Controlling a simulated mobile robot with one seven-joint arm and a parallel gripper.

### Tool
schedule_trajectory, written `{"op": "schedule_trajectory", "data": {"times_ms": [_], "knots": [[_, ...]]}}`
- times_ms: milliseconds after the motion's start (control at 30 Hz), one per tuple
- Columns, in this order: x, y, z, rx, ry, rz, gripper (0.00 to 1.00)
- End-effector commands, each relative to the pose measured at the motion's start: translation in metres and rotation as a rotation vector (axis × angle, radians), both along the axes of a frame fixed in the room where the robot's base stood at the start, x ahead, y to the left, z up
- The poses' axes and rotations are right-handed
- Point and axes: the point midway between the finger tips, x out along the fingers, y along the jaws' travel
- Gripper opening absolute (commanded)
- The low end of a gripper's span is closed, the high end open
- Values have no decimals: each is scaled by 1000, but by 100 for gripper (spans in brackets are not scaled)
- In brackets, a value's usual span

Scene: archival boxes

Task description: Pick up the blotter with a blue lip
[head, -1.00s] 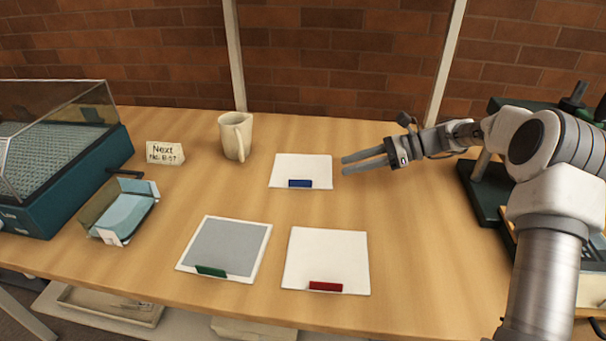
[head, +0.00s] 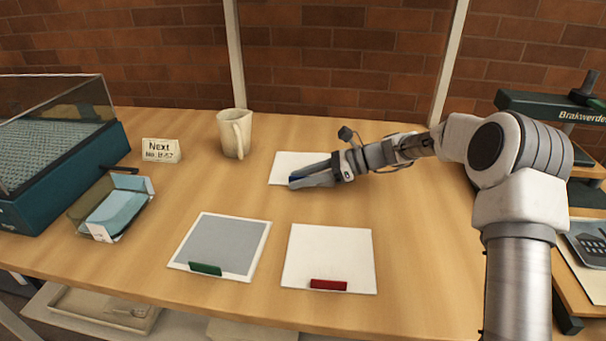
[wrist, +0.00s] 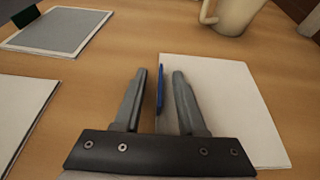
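The blotter with a blue lip (head: 286,164) is a white sheet lying flat at the back middle of the table. It also shows in the wrist view (wrist: 232,105). My gripper (head: 300,178) is over the blotter's lip side and hides most of the lip in the head view. In the wrist view, my gripper (wrist: 158,90) is open, with one finger on each side of the blue lip. The lip is nearer the right finger, and a gap shows on both sides.
A grey blotter with a green lip (head: 228,243) and a white one with a red lip (head: 329,257) lie in front. A cream jug (head: 232,136) stands behind left. A sign (head: 161,150), a blue-lined tray (head: 150,190) and a teal case (head: 60,190) are at left.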

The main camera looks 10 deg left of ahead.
Motion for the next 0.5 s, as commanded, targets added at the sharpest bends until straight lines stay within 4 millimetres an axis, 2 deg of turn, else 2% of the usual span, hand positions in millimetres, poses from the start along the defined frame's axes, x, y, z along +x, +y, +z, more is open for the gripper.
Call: {"op": "schedule_trajectory", "data": {"times_ms": [233, 433, 500], "knots": [[0, 2, 0, 0, 0, -1, 38], [0, 2, -1, 0, 0, -1, 2], [0, 2, -1, 0, 0, -1, 0]]}}
